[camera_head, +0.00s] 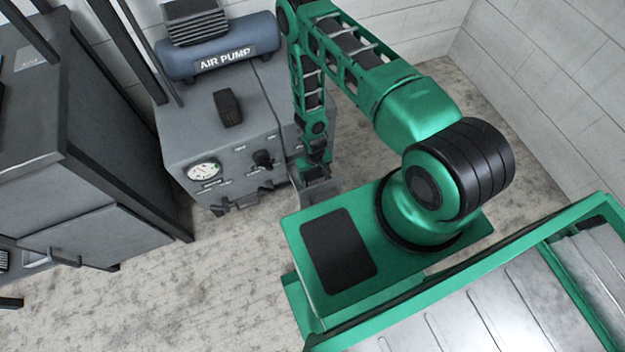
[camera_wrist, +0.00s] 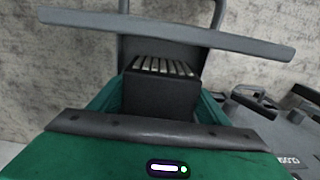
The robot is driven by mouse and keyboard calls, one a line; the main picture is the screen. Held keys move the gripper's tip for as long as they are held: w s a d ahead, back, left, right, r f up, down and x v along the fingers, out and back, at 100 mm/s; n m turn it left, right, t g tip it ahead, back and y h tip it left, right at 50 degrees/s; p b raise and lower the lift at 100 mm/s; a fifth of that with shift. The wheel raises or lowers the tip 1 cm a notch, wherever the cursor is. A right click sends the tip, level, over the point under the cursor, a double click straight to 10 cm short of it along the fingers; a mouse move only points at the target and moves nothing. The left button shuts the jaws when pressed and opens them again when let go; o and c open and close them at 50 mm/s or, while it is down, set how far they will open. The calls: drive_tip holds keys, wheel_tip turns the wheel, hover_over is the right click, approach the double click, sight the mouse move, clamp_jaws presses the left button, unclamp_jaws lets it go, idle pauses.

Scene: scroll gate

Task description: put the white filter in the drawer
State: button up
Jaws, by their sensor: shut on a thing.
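My gripper (camera_head: 316,190) hangs low beside the front right of the grey air pump cabinet (camera_head: 232,135). In the wrist view its jaws (camera_wrist: 165,85) are around a dark block (camera_wrist: 158,98) with a row of pale slats on its top. I cannot tell whether this block is the white filter; in the head view it cannot be made out. No other white filter shows clearly. The cabinet's front has a round gauge (camera_head: 204,170), a black knob (camera_head: 263,158) and handles low down; I cannot tell which part is the drawer.
A small black block (camera_head: 228,107) stands on the cabinet top, in front of the blue air pump tank (camera_head: 220,48). A dark grey cabinet (camera_head: 95,235) with a bar handle stands at left. A green-framed metal surface (camera_head: 480,310) is at lower right. Concrete floor (camera_head: 210,290) between is clear.

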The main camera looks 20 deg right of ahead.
drive_tip(key=shift+f, duration=1.8)
drive_tip(key=o, duration=1.1)
drive_tip(key=shift+f, duration=0.1)
wheel_tip(320, 180, up, 12)
drive_tip(key=shift+r, duration=0.1)
